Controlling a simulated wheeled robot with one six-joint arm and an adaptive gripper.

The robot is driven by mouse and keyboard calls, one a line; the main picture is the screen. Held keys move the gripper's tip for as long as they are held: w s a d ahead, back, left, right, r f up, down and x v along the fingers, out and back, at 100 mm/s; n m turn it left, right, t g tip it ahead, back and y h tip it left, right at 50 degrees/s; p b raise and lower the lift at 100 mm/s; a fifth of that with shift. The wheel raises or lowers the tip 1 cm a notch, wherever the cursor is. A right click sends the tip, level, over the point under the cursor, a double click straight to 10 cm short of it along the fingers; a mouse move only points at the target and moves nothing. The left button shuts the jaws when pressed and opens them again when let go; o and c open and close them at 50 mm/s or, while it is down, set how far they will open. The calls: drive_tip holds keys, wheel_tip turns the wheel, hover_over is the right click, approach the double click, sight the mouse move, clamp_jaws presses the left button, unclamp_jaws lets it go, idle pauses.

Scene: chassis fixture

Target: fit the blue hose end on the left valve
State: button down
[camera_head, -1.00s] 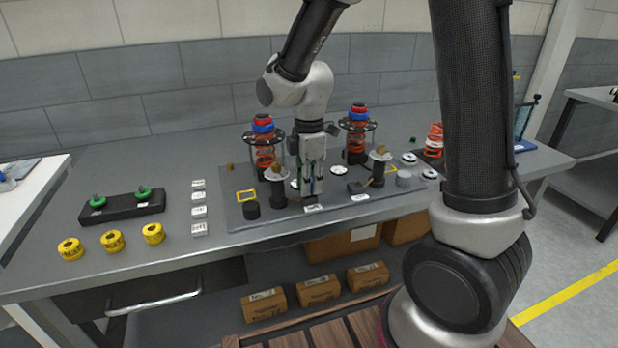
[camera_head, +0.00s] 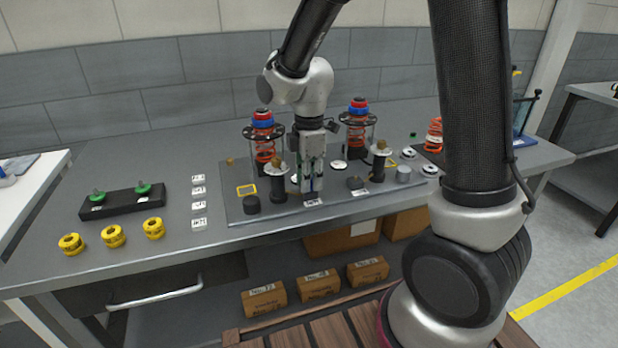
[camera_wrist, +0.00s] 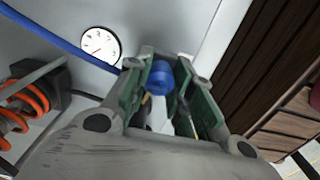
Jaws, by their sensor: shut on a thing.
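My gripper (camera_head: 312,188) is low over the front middle of the grey fixture plate (camera_head: 232,213). In the wrist view its green-sided fingers (camera_wrist: 160,75) are shut on the blue hose end (camera_wrist: 160,78). A blue hose (camera_wrist: 60,43) runs in from the upper left of that view. In the head view the hose end is hidden by the fingers. A black post with a brass top (camera_head: 278,184), seemingly the left valve, stands just left of my gripper and apart from it. A similar post (camera_head: 379,166) stands to the right.
Two red spring units (camera_head: 263,150) (camera_head: 357,135) stand at the back of the plate. A round white gauge (camera_wrist: 99,45) lies close to the fingers. Yellow rings (camera_head: 113,236), white labelled blocks (camera_head: 199,209) and a black stand with green knobs (camera_head: 122,205) lie to the left.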

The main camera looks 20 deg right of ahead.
drive_tip(key=shift+f, duration=0.15)
drive_tip(key=c, duration=1.2)
unclamp_jaws()
drive_tip(key=shift+o, duration=0.2)
drive_tip(key=shift+r, duration=3.55)
